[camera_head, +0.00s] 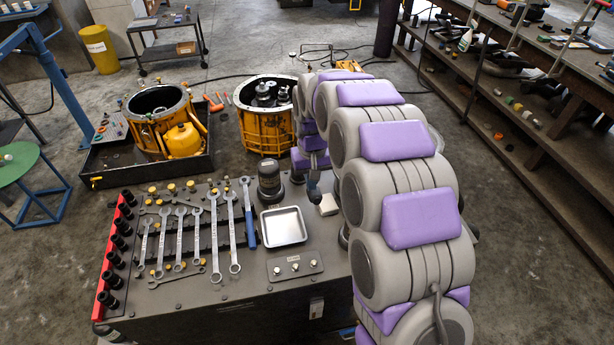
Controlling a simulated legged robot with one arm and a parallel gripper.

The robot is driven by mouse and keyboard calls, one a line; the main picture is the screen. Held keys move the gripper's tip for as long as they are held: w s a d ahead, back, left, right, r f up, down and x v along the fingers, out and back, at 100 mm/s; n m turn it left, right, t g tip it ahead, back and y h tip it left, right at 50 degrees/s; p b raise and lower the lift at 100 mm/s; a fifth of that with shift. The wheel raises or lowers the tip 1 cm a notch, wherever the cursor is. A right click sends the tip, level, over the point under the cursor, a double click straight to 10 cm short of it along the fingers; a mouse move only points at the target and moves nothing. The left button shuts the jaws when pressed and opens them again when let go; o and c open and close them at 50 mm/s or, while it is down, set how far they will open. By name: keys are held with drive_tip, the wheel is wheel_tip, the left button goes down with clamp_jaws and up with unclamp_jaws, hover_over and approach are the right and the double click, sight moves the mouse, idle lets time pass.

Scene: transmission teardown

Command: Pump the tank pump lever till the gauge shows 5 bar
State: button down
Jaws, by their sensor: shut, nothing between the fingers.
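My arm reaches away from the lower right and bends down past the far edge of the dark workbench. My gripper (313,188) is small and partly hidden by the arm; it points down near the bench's far right corner, shut and empty. A thin dark frame with hoses (318,50) stands on the floor beyond the arm. A small yellow object (350,65) sits beside it, partly hidden by my arm. I cannot tell whether these are the tank pump and its lever. No gauge is readable in this view.
The workbench (215,300) carries wrenches (232,225), a metal tray (284,226) and a black cylinder (269,182). Behind it stand two yellow housings, left (150,130) and middle (262,132). A loaded shelf (555,165) lines the right. Open floor lies between my arm and the shelf.

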sight(317, 193)
drive_tip(key=shift+d+r, duration=0.15)
drive_tip(key=shift+d, duration=0.9)
drive_tip(key=shift+s+a+f, duration=0.1)
drive_tip(key=shift+a+f, duration=0.95)
drive_tip(key=shift+f, duration=0.05)
drive_tip(key=shift+a+f, duration=0.15)
drive_tip(key=shift+f, duration=0.2)
drive_tip(key=d+f, duration=0.2)
drive_tip(key=shift+f, duration=0.3)
drive_tip(key=shift+a+f, duration=0.1)
drive_tip(key=shift+f, duration=0.6)
drive_tip(key=shift+a+f, duration=0.2)
drive_tip(key=shift+f, duration=0.15)
drive_tip(key=shift+a+f, duration=0.1)
drive_tip(key=shift+a, duration=0.1)
drive_tip(key=shift+a+r, duration=0.25)
drive_tip(key=shift+r, duration=0.1)
drive_tip(key=r, duration=0.2)
drive_tip(key=r+p, duration=0.1)
drive_tip(key=r, duration=0.1)
drive_tip(key=r+p, duration=0.1)
drive_tip(key=r, duration=0.1)
drive_tip(key=shift+d+r, duration=0.2)
drive_tip(key=shift+d, duration=0.15)
drive_tip(key=shift+a+r+p, duration=0.15)
drive_tip(key=shift+r+p, duration=0.15)
drive_tip(key=shift+r, duration=0.05)
